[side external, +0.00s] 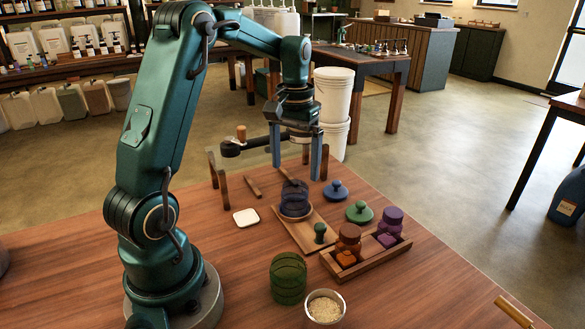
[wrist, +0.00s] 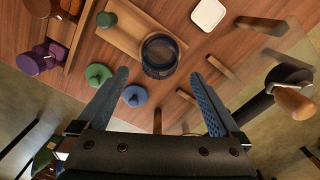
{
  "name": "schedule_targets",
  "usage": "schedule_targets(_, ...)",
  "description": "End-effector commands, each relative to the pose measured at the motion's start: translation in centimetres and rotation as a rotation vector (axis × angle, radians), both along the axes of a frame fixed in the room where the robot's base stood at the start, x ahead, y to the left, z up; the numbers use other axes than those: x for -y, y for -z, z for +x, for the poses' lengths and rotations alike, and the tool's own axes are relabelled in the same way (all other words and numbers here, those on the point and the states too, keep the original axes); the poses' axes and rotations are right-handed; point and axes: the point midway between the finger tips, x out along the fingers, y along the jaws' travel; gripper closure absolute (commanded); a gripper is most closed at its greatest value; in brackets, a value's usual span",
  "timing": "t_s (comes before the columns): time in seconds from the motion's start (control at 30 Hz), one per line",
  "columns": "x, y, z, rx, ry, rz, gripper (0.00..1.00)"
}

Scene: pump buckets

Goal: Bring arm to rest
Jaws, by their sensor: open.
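My gripper (side external: 296,168) hangs over the wooden table, fingers pointing down, above a dark blue glass jar (side external: 294,198). Its two blue fingers are apart with nothing between them. The wrist view also shows my gripper (wrist: 160,76) open, with the jar (wrist: 160,56) beyond the fingertips. The jar stands on a wooden board (side external: 308,239). A blue knobbed lid (side external: 335,190) and a green knobbed lid (side external: 359,212) lie on the table to its right.
A wooden tray (side external: 366,265) holds brown and purple pieces. A green jar (side external: 288,280) and a bowl of grain (side external: 324,307) stand in front. A white square (side external: 246,217) lies left. A dark tool with a wooden handle (side external: 241,133) and wooden posts are near my gripper.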

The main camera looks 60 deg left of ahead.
Motion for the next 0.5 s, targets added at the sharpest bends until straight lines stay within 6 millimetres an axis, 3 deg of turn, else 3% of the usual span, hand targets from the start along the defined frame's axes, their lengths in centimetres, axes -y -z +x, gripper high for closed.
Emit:
schedule_targets(0.3,0.0,-2.3,0.1,0.003,0.0,0.002,0.0)
schedule_targets(0.5,0.0,-2.6,0.0,0.0,0.0,0.0,0.0)
